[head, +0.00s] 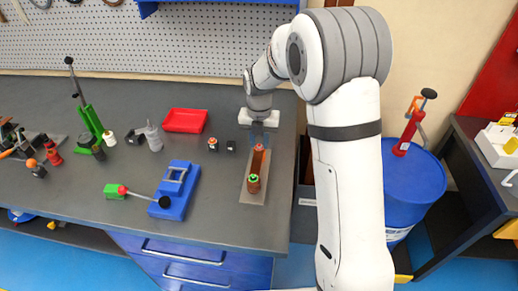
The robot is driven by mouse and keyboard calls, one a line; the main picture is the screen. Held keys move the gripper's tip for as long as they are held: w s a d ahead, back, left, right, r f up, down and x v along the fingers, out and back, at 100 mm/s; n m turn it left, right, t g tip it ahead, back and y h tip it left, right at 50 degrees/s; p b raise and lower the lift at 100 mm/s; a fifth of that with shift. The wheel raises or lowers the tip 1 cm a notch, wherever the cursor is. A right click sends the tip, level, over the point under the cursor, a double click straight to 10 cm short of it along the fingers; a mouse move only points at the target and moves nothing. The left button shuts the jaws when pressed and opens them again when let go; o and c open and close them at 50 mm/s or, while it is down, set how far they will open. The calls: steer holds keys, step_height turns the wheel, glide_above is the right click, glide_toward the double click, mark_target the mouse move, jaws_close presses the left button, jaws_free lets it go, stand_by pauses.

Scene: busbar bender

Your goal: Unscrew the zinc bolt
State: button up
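A grey base plate (248,190) lies near the right end of the dark workbench. It carries a brown bar (258,168), a red-topped round piece (259,148) at the far end and a green-topped round piece (253,179) nearer the front. My gripper (258,137) points down just behind the red-topped piece, over the far end of the plate. Its fingers are too small and blurred to show whether they are apart or hold anything. I cannot make out which piece is the zinc bolt; it may be hidden or too small.
Two small dark pieces (213,144) stand left of the plate. A red tray (185,120) lies farther left, with a blue tool (175,190) in front of it. A green lever tool (88,118) stands at the left. A blue drum (412,190) stands right of the bench.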

steer(key=m, duration=0.5)
steer(key=shift+m, duration=0.4)
steer(key=shift+m, duration=0.4)
steer(key=m, duration=0.4)
steer(key=shift+m, duration=0.4)
steer(key=shift+m, duration=0.6)
steer(key=m, duration=0.4)
steer(key=shift+m, duration=0.3)
